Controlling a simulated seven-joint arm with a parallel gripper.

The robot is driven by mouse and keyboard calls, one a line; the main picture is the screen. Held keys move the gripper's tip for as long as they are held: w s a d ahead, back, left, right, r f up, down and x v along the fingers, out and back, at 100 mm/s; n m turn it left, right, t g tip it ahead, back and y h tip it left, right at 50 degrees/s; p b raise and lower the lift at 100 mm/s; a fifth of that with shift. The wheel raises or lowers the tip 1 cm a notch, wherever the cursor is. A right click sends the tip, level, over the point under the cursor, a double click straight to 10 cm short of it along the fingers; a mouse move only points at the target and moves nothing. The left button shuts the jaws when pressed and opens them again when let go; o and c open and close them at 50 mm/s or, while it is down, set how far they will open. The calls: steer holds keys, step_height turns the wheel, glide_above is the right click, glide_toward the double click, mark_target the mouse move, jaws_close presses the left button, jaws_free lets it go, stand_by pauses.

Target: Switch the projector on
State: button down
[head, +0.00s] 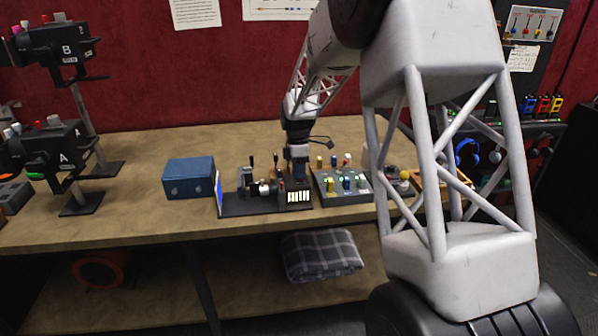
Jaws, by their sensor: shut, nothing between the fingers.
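My gripper (298,176) points down over the back of a black control deck (240,208) near the middle of the table. Its fingers are small and dark here; they look shut and hold nothing that I can see. I cannot tell whether they touch the deck. The deck carries upright levers, a lit white block of keys (299,197) at its front right and a small blue screen (218,190) at its left end. I cannot tell which thing is the projector.
A blue box (189,178) stands left of the deck. A grey panel (345,197) with coloured knobs adjoins it on the right. My arm hides part of the table's right side. A plaid cloth (320,254) lies on the lower shelf. The wooden table (130,220) is clear at front left.

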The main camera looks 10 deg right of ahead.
steer(key=shift+f, duration=0.5)
steer(key=shift+w+f, duration=0.1)
steer(key=shift+w, duration=0.05)
steer(key=shift+w+f, duration=0.1)
steer(key=shift+w, duration=0.3)
steer(key=shift+w+r, duration=0.3)
steer(key=shift+r, duration=0.05)
steer(key=w+v, duration=0.1)
steer(key=v, duration=1.3)
steer(key=shift+w, duration=0.2)
steer(key=shift+s+r+g, duration=0.2)
steer(key=shift+s+g, duration=0.4)
steer(key=shift+s, duration=0.05)
